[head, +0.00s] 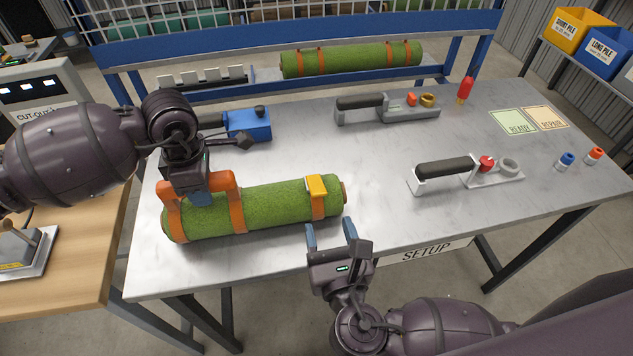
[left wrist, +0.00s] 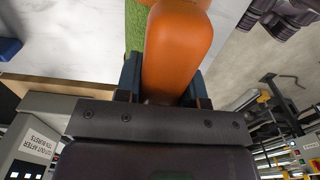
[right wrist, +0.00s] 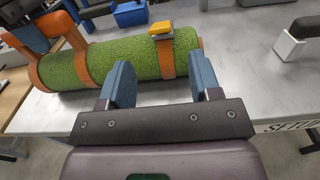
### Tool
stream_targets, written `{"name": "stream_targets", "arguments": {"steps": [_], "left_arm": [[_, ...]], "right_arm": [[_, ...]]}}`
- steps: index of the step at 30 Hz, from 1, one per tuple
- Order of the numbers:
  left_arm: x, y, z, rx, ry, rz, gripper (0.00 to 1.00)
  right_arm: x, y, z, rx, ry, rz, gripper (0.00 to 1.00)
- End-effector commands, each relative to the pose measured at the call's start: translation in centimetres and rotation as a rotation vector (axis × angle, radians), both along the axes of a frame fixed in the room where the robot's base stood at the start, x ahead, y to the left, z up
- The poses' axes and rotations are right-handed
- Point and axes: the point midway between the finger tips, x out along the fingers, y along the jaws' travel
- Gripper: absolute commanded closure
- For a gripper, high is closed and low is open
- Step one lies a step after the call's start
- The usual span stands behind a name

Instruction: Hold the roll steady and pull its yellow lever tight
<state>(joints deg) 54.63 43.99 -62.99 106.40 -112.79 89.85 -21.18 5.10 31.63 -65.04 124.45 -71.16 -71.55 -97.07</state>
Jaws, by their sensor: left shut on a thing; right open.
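A green turf roll (head: 275,206) lies on the metal table, bound by orange straps. Its yellow lever (head: 316,186) sits on top of the strap near the roll's right end. My left gripper (head: 202,193) is shut on the orange handle (head: 222,180) on the roll's left part; the handle fills the jaws in the left wrist view (left wrist: 176,50). My right gripper (head: 337,233) is open and empty, in front of the roll's right end. In the right wrist view the yellow lever (right wrist: 160,28) shows beyond and between the open fingers, apart from them.
Two black-handled tools (head: 446,170) (head: 362,102) lie on the table to the right and back. A blue box-shaped tool (head: 249,125) stands behind the roll. Another strapped roll (head: 350,58) lies on the rack behind. The table (head: 370,215) is clear just right of the roll.

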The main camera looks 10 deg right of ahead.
Motion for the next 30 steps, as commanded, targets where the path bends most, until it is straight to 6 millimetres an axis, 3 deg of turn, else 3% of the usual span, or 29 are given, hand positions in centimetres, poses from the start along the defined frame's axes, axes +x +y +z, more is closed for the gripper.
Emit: {"name": "stream_targets", "arguments": {"steps": [12, 18, 30], "left_arm": [[0.0, 0.0, 0.0, 0.0, 0.0, 0.0, 1.0], [0.0, 0.0, 0.0, 0.0, 0.0, 0.0, 1.0], [0.0, 0.0, 0.0, 0.0, 0.0, 0.0, 1.0]], "right_arm": [[7.1, 0.0, 0.1, 0.0, -0.003, -0.001, 0.43], [9.6, 0.0, 0.1, 0.002, -0.001, -0.002, 0.43], [10.8, 0.0, 0.0, 0.003, 0.001, -0.001, 0.43]]}}
